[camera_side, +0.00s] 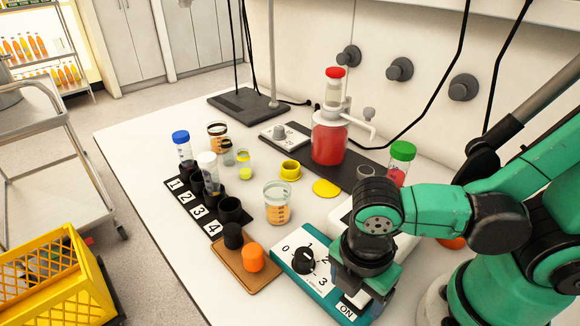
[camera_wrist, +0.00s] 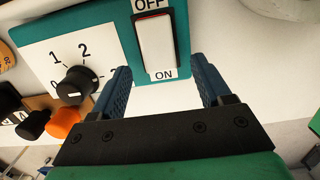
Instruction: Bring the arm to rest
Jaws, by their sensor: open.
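My green and black arm reaches in from the right in the side view. My gripper (camera_side: 362,282) is low over the right end of a teal control box (camera_side: 283,262), its fingertips hard to make out there. In the wrist view my gripper (camera_wrist: 165,78) is open, with two dark blue fingers apart and nothing held between them. A white rocker switch (camera_wrist: 155,42) with red edges lies just beyond the fingertips, between the OFF and ON labels. The box's black dial (camera_side: 304,260) also shows left of the fingers in the wrist view (camera_wrist: 77,85).
A numbered black rack (camera_side: 205,205) holds capped tubes. An orange cap (camera_side: 253,257) and a black cap stand on a brown board (camera_side: 237,272). A beaker (camera_side: 277,205), a red bottle (camera_side: 329,142) and a green-capped tube (camera_side: 401,160) stand nearby.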

